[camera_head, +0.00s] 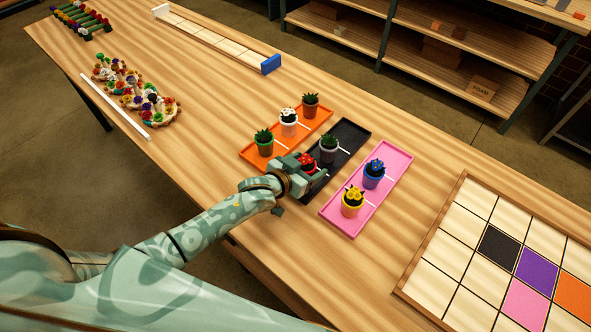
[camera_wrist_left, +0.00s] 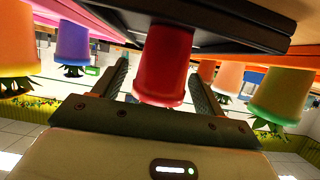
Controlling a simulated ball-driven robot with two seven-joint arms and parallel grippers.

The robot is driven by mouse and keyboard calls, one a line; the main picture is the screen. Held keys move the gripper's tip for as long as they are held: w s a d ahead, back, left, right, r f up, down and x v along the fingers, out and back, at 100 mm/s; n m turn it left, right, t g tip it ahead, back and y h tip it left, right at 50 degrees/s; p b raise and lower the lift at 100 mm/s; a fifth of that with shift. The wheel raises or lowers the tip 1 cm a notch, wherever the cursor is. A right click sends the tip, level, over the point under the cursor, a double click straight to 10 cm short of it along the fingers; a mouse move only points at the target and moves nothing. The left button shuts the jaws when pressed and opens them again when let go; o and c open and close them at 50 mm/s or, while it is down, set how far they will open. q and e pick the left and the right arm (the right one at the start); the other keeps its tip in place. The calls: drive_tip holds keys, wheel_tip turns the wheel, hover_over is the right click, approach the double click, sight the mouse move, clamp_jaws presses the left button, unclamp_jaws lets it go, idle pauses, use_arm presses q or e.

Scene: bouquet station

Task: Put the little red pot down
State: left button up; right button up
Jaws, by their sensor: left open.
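The little red pot (camera_head: 308,162) with red flowers is at the near end of the black tray (camera_head: 350,135). In the left wrist view, which is upside down, the red pot (camera_wrist_left: 163,65) appears upright with its base against the black tray (camera_wrist_left: 215,22). My left gripper (camera_head: 303,168) is open around it, one finger on each side, and gaps show between the fingers (camera_wrist_left: 160,82) and the pot. The fingers partly hide the pot in the head view. My right gripper is not in view.
A grey pot (camera_head: 329,149) stands farther along the black tray. The orange tray (camera_head: 249,155) holds green, white and orange pots. The pink tray (camera_head: 346,226) holds blue and yellow pots. A tiled board (camera_head: 462,250) lies at right; flower bundles (camera_head: 150,104) lie at left.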

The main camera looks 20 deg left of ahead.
use_arm(q)
drive_tip(key=p+v, duration=0.2)
drive_tip(key=v, duration=0.9)
drive_tip(key=shift+p, duration=0.3)
